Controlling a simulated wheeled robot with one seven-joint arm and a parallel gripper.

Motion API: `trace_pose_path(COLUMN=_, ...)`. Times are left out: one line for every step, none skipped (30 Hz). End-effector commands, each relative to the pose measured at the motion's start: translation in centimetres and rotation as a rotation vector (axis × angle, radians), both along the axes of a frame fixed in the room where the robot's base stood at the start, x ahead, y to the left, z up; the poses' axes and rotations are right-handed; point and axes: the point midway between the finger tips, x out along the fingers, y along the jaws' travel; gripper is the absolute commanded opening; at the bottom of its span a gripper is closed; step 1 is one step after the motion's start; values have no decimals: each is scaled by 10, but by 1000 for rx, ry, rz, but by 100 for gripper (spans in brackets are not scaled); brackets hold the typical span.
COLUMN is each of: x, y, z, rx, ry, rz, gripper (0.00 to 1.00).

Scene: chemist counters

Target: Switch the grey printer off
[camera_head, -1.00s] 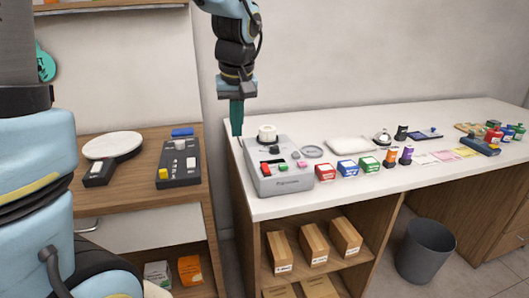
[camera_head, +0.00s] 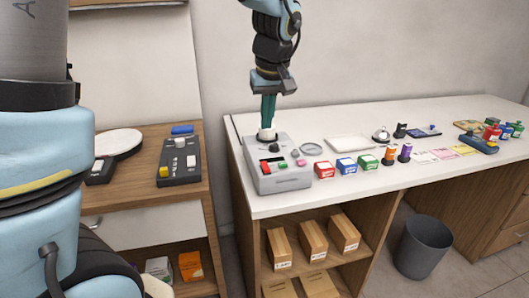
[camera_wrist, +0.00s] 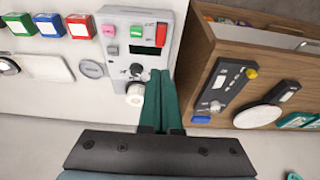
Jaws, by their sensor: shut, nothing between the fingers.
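The grey printer (camera_head: 285,184) stands at the left end of the white counter. Its top carries a red rocker, a dark slot or display, a dark knob (camera_head: 274,147), small green and pink buttons, and a white roll at the back. In the wrist view the printer (camera_wrist: 117,58) shows the red rocker (camera_wrist: 161,34), pink button (camera_wrist: 109,30), green button (camera_wrist: 136,31) and white roll (camera_wrist: 135,95). My gripper (camera_head: 268,126) is shut and empty, pointing down at the printer's back by the roll. In the wrist view its fingertips (camera_wrist: 160,73) overlap the printer's rear edge; contact is unclear.
Red, blue and green boxes (camera_head: 346,167) stand right of the printer, with a grey ring (camera_head: 311,149) behind them. On the lower wooden counter at left lie a dark panel (camera_head: 179,172) with yellow and white controls and a round white-topped device (camera_head: 119,143). A bin (camera_head: 422,247) stands below.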

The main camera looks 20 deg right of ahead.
Motion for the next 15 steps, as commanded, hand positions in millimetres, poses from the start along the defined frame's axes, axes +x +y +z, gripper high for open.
trace_pose_path(x=3, y=1, z=-9, rx=6, ry=4, rz=2, gripper=0)
trace_pose_path(x=5, y=0, z=-15, rx=6, ry=3, rz=0, gripper=0)
trace_pose_path(x=7, y=0, z=-23, rx=6, ry=3, rz=0, gripper=0)
trace_pose_path(x=8, y=0, z=-29, rx=7, ry=4, rz=-1, gripper=0)
trace_pose_path(x=10, y=-1, z=-35, rx=6, ry=3, rz=0, gripper=0)
trace_pose_path(x=12, y=-1, z=-43, rx=6, ry=4, rz=0, gripper=0)
trace_pose_path(x=14, y=-1, z=-49, rx=6, ry=4, rz=0, gripper=0)
trace_pose_path(x=16, y=-1, z=-55, rx=6, ry=3, rz=0, gripper=0)
trace_pose_path(x=19, y=-2, z=-62, rx=6, ry=3, rz=-1, gripper=0)
trace_pose_path(x=20, y=-2, z=-68, rx=5, ry=3, rz=-1, gripper=0)
trace_pose_path(x=21, y=-2, z=-73, rx=5, ry=3, rz=-1, gripper=0)
trace_pose_path(x=20, y=-2, z=-79, rx=5, ry=3, rz=-2, gripper=0)
trace_pose_path(x=20, y=-2, z=-84, rx=5, ry=3, rz=-3, gripper=0)
trace_pose_path(x=20, y=-1, z=-88, rx=5, ry=3, rz=-2, gripper=0)
trace_pose_path(x=20, y=-2, z=-93, rx=4, ry=3, rz=-1, gripper=0)
